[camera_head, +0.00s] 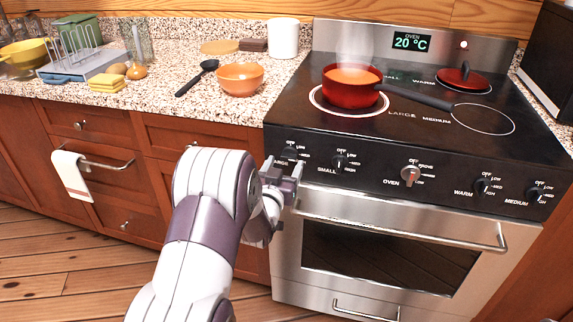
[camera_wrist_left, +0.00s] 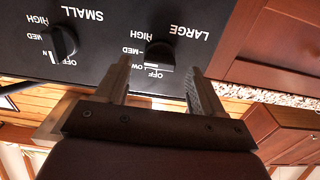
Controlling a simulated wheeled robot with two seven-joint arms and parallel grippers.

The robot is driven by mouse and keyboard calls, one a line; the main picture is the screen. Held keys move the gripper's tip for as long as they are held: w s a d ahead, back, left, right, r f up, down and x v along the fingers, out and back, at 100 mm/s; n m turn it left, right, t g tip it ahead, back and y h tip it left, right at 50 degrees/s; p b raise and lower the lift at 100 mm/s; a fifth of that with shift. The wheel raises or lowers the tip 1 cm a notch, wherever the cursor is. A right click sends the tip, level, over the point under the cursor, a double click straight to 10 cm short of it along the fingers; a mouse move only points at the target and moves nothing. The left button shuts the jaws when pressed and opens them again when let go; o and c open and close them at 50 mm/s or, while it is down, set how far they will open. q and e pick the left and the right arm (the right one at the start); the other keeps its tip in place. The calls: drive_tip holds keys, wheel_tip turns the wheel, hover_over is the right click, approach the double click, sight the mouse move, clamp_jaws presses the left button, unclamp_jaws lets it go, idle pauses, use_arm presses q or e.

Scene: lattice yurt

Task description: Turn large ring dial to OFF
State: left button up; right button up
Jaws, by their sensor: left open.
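The large ring dial (camera_head: 289,153) is the leftmost black knob on the stove's front panel, partly behind my left gripper (camera_head: 283,172) in the head view. In the left wrist view the dial (camera_wrist_left: 160,55) appears upside down beside its LARGE, HIGH, MED, LOW and OFF marks. I cannot tell for sure which mark it points to. My left gripper (camera_wrist_left: 160,75) is open, its two fingers on either side of the dial in that picture. Contact cannot be made out. My right gripper is not in view.
The SMALL dial (camera_head: 339,160) is just right, with the oven dial (camera_head: 410,174) beyond it. A steaming red pot (camera_head: 352,92) stands on the large ring. The oven handle (camera_head: 400,232) juts out below. A towel (camera_head: 72,175) hangs on the left drawers.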

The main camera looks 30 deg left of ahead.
use_arm(q)
drive_tip(key=shift+x, duration=1.05)
drive_tip(key=c, duration=1.1)
drive_tip(key=shift+o, duration=0.2)
drive_tip(key=n, duration=0.8)
drive_tip(key=shift+n+b, duration=0.3)
drive_tip(key=n, duration=0.4)
drive_tip(key=shift+n, duration=0.3)
drive_tip(key=shift+f+n, duration=0.1)
drive_tip(key=shift+n, duration=2.2)
